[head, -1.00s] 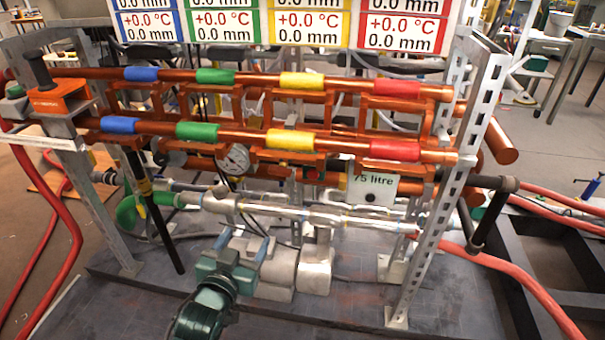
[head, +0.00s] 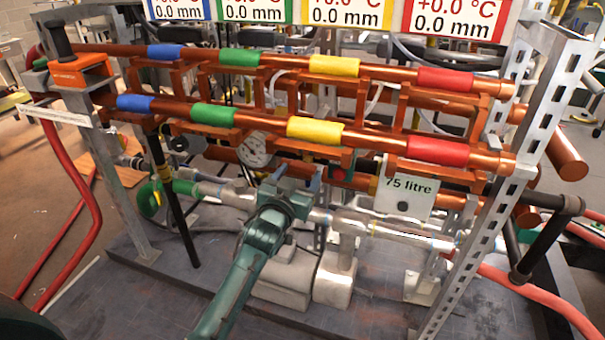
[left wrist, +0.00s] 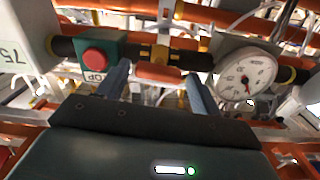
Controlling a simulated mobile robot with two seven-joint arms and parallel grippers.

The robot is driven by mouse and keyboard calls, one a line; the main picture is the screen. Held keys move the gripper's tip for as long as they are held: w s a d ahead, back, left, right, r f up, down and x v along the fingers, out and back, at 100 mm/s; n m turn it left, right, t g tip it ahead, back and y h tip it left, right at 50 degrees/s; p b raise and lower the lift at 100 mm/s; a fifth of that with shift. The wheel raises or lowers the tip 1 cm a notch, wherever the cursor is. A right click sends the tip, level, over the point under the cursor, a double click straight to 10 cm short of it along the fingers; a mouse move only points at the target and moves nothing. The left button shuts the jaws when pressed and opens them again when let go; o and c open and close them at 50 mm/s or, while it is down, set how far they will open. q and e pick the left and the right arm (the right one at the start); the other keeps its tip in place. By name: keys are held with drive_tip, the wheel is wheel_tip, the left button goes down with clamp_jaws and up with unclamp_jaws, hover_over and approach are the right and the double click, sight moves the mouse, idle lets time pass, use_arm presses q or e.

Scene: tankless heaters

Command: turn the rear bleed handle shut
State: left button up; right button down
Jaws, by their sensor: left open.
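My left gripper (head: 298,176) is raised in front of the lower copper pipes, beside the dial gauge (head: 255,149). In the left wrist view its two grey fingers (left wrist: 157,80) are apart with nothing held between them. Beyond the gap, a yellow fitting (left wrist: 160,54) sits on a dark pipe, between a red stop button (left wrist: 96,60) and the gauge (left wrist: 246,76). I cannot tell whether this fitting is the rear bleed handle. In the head view it is not clear behind the copper pipes. My right gripper is not in view.
Copper pipes with coloured bands (head: 315,127) run across the rack above the gripper. A metal upright (head: 480,245) and the 75 litre sign (head: 407,186) stand to the right. A black rod (head: 175,205) slants down at left. The grey base (head: 180,280) has clear floor in front.

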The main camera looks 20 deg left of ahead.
sight(301, 172)
use_arm(q)
drive_tip(key=shift+w+d, duration=0.1)
drive_tip(key=shift+w, duration=1.4)
drive_tip(key=c, duration=0.7)
